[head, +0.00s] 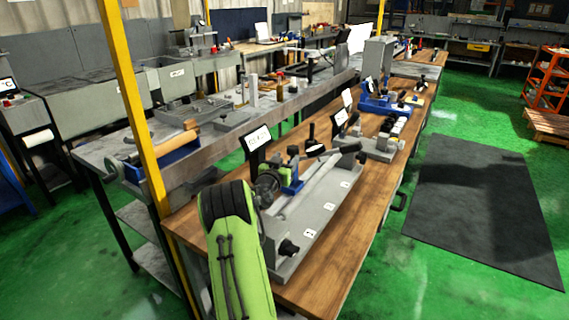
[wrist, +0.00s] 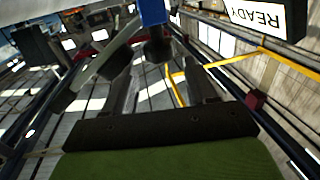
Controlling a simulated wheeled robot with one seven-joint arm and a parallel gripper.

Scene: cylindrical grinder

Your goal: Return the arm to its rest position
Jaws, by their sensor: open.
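My gripper (wrist: 162,80) shows in the wrist view, with two dark fingers spread apart and nothing between them. Its dark palm bar and green body fill the bottom of that view. In the head view my green and black arm (head: 236,250) stands at the near end of the cylindrical grinder (head: 330,205), covering part of it; I cannot clearly make out the fingers there. The grinder has a long grey bed, a blue unit (head: 292,176) and a dark knob (head: 289,247) in front. In the wrist view a blue part (wrist: 152,10) and dark rounded parts are close beyond the fingers.
The grinder stands on a wooden bench (head: 335,285). A sign on a stand (head: 257,139) rises behind it; a READY sign (wrist: 258,14) is in the wrist view. A yellow post (head: 140,120) stands left of my arm. The black floor mat (head: 480,210) is clear.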

